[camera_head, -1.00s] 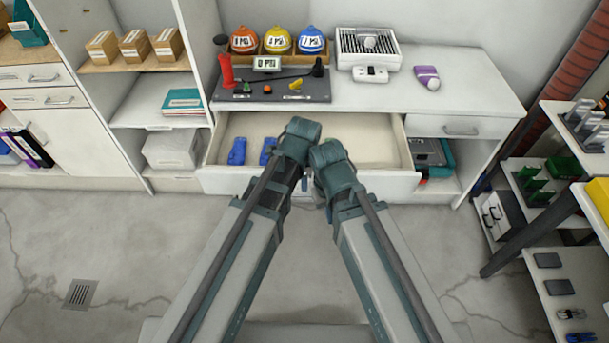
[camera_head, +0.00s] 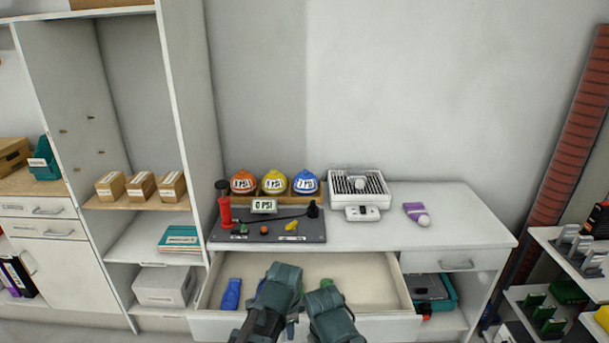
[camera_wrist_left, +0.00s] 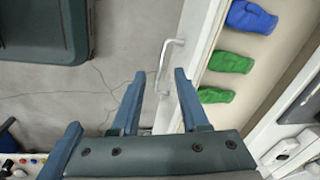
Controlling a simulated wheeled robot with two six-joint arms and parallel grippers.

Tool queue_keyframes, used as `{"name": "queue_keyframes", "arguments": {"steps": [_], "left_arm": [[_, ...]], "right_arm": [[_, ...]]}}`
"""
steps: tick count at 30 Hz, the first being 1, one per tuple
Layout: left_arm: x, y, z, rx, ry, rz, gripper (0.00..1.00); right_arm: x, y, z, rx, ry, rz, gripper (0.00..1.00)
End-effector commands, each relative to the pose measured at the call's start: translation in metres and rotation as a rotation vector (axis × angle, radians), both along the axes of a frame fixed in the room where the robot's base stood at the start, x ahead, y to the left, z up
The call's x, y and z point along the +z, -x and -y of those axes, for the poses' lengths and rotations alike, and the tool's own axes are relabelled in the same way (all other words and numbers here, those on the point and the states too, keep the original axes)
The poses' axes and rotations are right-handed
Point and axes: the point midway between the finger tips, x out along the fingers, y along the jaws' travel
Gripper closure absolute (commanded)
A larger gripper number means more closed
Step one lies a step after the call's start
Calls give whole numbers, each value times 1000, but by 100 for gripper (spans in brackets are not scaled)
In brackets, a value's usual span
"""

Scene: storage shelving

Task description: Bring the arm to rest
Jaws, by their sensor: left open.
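In the head view my two arms come up from the bottom edge, with dark teal joints in front of the drawer (camera_head: 385,283). The fingers cannot be made out there. My right gripper is not in view.
Above, the desk carries a pump board (camera_head: 268,229), several coloured balls and a white grilled device (camera_head: 358,187). Shelving stands at left and right.

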Motion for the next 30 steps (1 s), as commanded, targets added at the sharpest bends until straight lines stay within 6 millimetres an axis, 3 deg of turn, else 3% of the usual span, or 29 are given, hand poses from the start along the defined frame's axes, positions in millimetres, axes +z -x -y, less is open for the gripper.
{"name": "queue_keyframes", "arguments": {"steps": [3,6,21,23,30], "left_arm": [[-1,13,-40,334,49,-26,55],[-2,20,-62,554,79,-41,55],[-3,48,-123,1229,157,-81,55],[-1,52,-128,1289,162,-86,55],[33,66,-85,1169,102,-105,55]], "right_arm": [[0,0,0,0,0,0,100],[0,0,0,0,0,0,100],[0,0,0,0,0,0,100],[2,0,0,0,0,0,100],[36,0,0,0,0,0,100]]}}
